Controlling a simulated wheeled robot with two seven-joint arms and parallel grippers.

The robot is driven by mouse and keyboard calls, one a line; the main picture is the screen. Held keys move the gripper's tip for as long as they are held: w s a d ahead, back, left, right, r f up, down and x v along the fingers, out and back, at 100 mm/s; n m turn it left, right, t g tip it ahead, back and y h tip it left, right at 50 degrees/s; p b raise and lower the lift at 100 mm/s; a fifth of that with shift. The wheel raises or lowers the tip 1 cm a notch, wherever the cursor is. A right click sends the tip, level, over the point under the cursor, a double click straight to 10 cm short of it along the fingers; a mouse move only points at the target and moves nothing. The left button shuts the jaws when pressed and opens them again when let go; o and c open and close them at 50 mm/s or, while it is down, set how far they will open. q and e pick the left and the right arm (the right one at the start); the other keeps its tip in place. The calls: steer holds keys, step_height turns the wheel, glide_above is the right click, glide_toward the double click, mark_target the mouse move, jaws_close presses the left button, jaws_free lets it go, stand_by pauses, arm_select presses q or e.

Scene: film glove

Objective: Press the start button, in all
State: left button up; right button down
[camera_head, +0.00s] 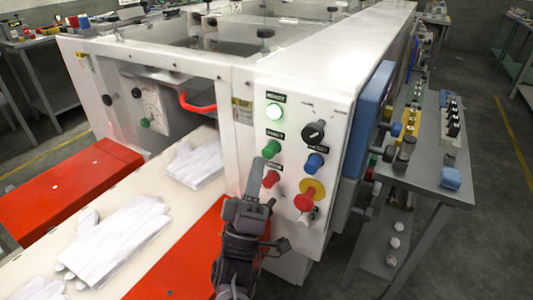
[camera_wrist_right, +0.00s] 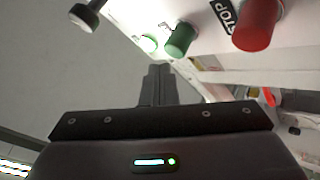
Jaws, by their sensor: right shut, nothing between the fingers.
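The white control panel (camera_head: 290,235) carries a green button (camera_head: 271,148), with a red button (camera_head: 270,179) below it. In the right wrist view, the green button (camera_wrist_right: 180,40) lies just beyond the fingertips, and the red button (camera_wrist_right: 258,25), labelled STOP, is to its right. My right gripper (camera_head: 258,165) is in front of the panel, just left of and below the green button. Its fingers are shut and empty, and they also show in the right wrist view (camera_wrist_right: 159,70). I see a gap to the green button there. My left gripper is not in view.
A lit green lamp (camera_head: 274,112), a black knob (camera_head: 313,131), a blue button (camera_head: 314,162) and a red emergency stop (camera_head: 304,200) on yellow share the panel. White gloves (camera_head: 115,238) lie on the belt. A grey bench (camera_head: 425,185) stands at the right.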

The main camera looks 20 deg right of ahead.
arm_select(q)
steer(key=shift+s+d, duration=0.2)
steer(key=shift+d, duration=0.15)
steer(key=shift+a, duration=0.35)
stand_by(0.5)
arm_select(e)
steer(key=shift+d, duration=0.1)
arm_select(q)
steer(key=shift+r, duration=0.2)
arm_select(e)
steer(key=shift+w+d, duration=0.25)
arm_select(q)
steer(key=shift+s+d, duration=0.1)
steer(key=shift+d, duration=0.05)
